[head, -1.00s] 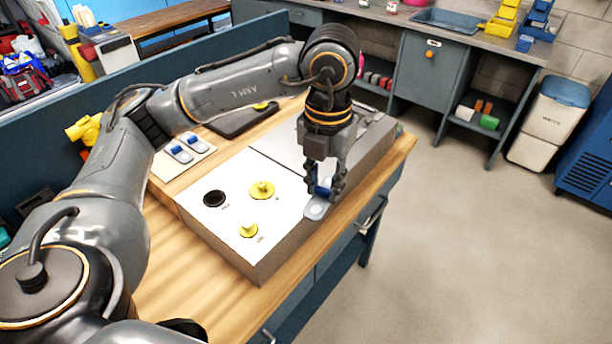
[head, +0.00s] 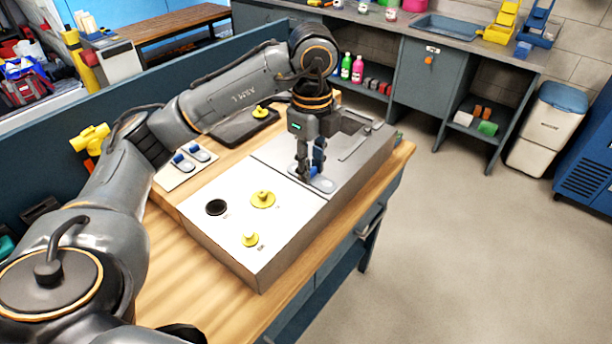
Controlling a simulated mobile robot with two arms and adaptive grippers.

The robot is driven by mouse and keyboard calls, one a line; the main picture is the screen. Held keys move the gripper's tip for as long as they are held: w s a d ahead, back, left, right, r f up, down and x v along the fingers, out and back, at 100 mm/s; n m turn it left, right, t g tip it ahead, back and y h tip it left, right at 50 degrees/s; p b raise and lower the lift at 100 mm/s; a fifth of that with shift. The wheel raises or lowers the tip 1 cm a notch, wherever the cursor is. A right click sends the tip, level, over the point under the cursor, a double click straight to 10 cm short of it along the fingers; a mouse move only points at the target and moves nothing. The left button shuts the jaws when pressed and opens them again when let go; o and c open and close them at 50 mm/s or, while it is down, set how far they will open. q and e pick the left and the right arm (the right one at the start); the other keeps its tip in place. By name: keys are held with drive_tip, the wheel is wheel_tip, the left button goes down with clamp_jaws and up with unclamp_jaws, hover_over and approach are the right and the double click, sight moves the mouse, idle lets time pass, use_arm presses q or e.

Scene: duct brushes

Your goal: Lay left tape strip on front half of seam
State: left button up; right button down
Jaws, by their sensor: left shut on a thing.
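My left gripper (head: 311,176) points down over the duct box (head: 228,240) and is shut on the blue tab of a tape strip (head: 324,186). The strip's pale grey-blue pad shows just right of the fingers, at the front part of the seam (head: 283,176) between the white panel and the grey panel. The fingers hide part of the strip, and I cannot tell whether it touches the surface. Two more blue-tabbed strips (head: 199,153) lie on a white card (head: 172,179) left of the box. My right gripper is not in view.
The white panel carries two yellow knobs (head: 262,199) and a black round port (head: 216,207). A dark tray (head: 238,128) with a yellow piece lies behind the box. The wooden bench (head: 180,290) is clear at front left. Open floor lies to the right.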

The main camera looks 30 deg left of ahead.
use_arm(q)
drive_tip(key=p, duration=0.2)
hover_over(306, 188)
drive_tip(key=f, duration=0.6)
drive_tip(key=shift+s+d+f, duration=0.1)
drive_tip(key=shift+s+d, duration=0.1)
drive_tip(key=shift+s, duration=0.1)
drive_tip(key=f, duration=0.1)
drive_tip(key=f+p, duration=0.1)
drive_tip(key=f, duration=0.1)
drive_tip(key=shift+w+a+p, duration=0.25)
drive_tip(key=shift+p, duration=0.15)
drive_tip(key=shift+f, duration=0.5)
drive_tip(key=shift+f, duration=0.1)
drive_tip(key=o, duration=0.8)
